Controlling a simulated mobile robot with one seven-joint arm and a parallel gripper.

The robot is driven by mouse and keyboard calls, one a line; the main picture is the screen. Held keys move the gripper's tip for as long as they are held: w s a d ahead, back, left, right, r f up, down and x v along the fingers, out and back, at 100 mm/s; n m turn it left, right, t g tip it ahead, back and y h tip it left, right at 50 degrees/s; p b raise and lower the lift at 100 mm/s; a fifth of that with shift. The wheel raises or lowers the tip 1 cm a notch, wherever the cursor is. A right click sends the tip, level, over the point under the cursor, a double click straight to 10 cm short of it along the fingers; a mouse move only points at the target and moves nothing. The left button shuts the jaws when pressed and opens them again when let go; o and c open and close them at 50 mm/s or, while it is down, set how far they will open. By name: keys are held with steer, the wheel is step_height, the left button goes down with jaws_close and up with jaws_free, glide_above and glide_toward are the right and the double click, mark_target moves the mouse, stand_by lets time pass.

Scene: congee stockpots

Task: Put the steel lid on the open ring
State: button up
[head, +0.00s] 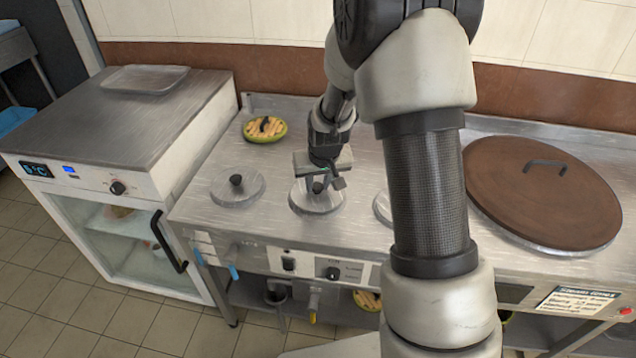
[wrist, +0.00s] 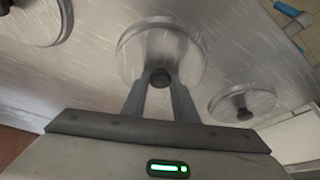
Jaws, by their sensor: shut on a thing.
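My gripper (head: 318,187) is over the middle round steel lid (head: 315,203) on the counter in the head view. In the wrist view its fingers (wrist: 160,88) are shut on the dark knob (wrist: 160,76) of this lid (wrist: 158,40). The lid looks level and at or very near the counter; I cannot tell whether it rests fully. A second steel lid (head: 237,188) with a black knob lies to its left. A third (head: 382,207) is partly hidden behind my arm. No open ring is visible; anything under the held lid is hidden.
A large brown round cover (head: 543,190) with a handle is at the right. A green-rimmed dish (head: 265,130) stands at the back left of the counter. A glass-door cabinet with a tray (head: 146,79) on top stands left. Blue-handled taps (head: 232,271) are at the front edge.

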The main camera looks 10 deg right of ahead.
steer(key=shift+f, duration=0.4)
steer(key=o, duration=0.8)
steer(key=shift+r, duration=0.1)
steer(key=shift+p+v, duration=3)
steer(key=shift+v, duration=2.45)
steer(key=s+f+v, duration=0.1)
steer(key=s+v, duration=0.2)
steer(key=v, duration=1.3)
steer(key=s+r+t, duration=0.1)
steer(key=s+r, duration=0.3)
steer(key=s, duration=0.4)
steer(key=s+r, duration=0.4)
steer(key=s, duration=0.4)
step_height(320, 180, up, 14)
steer(key=p, duration=1.4)
steer(key=shift+s+a+r+p, duration=0.1)
steer(key=shift+p, duration=0.25)
